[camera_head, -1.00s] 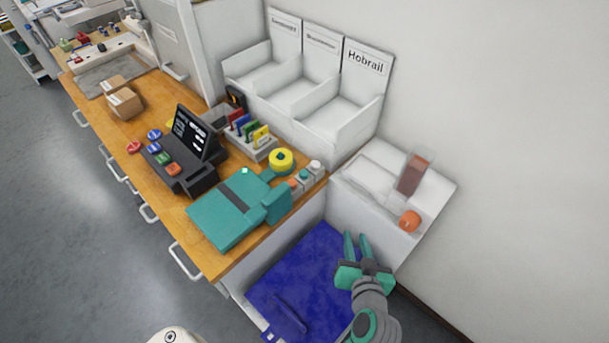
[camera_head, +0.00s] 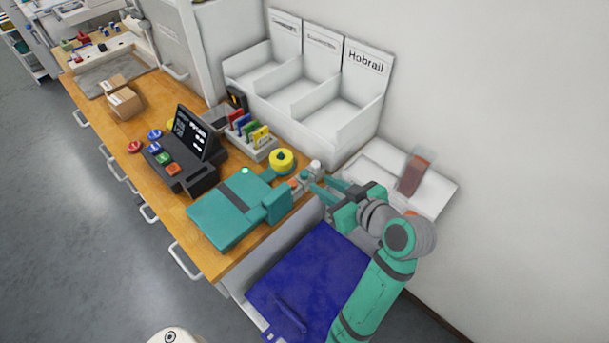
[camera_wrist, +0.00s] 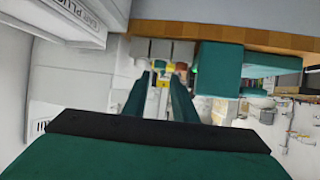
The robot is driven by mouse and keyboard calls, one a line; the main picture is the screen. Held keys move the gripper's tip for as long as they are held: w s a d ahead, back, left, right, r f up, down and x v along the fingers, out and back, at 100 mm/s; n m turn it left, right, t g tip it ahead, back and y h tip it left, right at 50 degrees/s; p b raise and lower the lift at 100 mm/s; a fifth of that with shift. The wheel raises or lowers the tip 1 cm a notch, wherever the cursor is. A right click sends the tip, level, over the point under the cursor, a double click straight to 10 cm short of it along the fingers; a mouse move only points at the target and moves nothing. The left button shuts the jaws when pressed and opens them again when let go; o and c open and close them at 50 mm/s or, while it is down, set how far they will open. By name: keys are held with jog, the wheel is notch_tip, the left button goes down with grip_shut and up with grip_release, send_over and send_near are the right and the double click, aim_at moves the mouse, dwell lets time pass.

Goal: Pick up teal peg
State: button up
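Small pegs stand in a row of grey holders at the desk's right end in the head view. The teal peg (camera_head: 304,176) appears to be the middle one, between an orange-topped peg (camera_head: 293,184) and a pale peg (camera_head: 315,166); it is small and partly hidden by my fingertips. My gripper (camera_head: 318,185) reaches in from the right, its two teal fingers apart and nothing seen held. In the wrist view my gripper (camera_wrist: 163,78) points at the row of grey holders (camera_wrist: 161,49); I cannot tell the teal peg clearly there.
White labelled bins (camera_head: 320,95) stand behind. A blue-lined bin (camera_head: 310,275) lies below, and a white side shelf (camera_head: 435,185) holds a reddish-brown block (camera_head: 414,174).

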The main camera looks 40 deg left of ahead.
aim_at(305, 173)
jog(key=shift+x, duration=3.6)
jog(key=shift+r, duration=0.15)
grip_shut()
